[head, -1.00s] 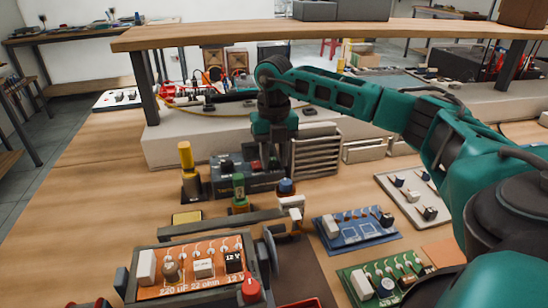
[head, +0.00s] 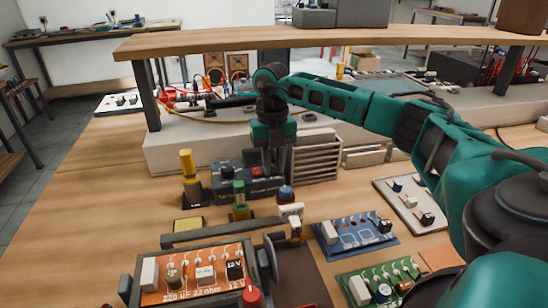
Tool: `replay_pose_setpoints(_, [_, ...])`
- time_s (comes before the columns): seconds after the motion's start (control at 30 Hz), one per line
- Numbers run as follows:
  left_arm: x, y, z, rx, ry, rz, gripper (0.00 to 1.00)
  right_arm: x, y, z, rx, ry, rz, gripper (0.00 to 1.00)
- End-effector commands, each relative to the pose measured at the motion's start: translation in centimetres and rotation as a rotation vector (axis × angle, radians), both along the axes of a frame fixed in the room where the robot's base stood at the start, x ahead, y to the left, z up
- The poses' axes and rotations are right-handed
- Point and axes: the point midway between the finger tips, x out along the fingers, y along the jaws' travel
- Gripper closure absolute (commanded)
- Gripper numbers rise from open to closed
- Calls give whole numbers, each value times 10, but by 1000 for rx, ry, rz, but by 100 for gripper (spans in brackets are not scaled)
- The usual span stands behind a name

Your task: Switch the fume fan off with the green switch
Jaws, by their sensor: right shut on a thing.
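My right gripper (head: 271,165) points down between a dark instrument box (head: 232,185) with a red button and a grey slatted unit (head: 318,162), which may be the fume fan. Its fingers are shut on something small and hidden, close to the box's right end. I cannot make out a green switch; the gripper may cover it. My left gripper is not in view.
A wooden shelf (head: 330,38) spans above the bench, over my right arm. A blue board (head: 354,236), a green board (head: 384,285) and an orange board (head: 197,272) in a holder lie in front. A yellow-topped bottle (head: 187,166) stands left. Bare bench lies at far left.

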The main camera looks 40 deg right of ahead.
Motion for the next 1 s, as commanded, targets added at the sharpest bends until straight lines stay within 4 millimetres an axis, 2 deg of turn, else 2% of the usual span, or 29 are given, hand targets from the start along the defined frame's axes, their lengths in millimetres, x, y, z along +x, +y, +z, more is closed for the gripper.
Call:
replay_pose_setpoints(0.03, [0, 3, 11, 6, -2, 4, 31, 2, 0, 7, 13, 27, -3, 100])
replay_pose_setpoints(0.07, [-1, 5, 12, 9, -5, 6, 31, 2, -1, 7, 21, 41, -4, 100])
replay_pose_setpoints(0.33, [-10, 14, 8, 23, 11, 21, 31, 5, -3, 5, 76, 138, -2, 100])
replay_pose_setpoints(0.73, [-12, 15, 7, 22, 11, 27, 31, 5, -3, 3, 86, 154, -1, 100])
replay_pose_setpoints(0.77, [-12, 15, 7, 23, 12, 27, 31, 5, -3, 3, 86, 154, -1, 76])
replay_pose_setpoints(0.87, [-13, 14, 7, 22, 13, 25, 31, 5, -3, 3, 86, 155, -1, 66])
replay_pose_setpoints(1.0, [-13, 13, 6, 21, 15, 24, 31, 5, -3, 3, 86, 155, 0, 66])
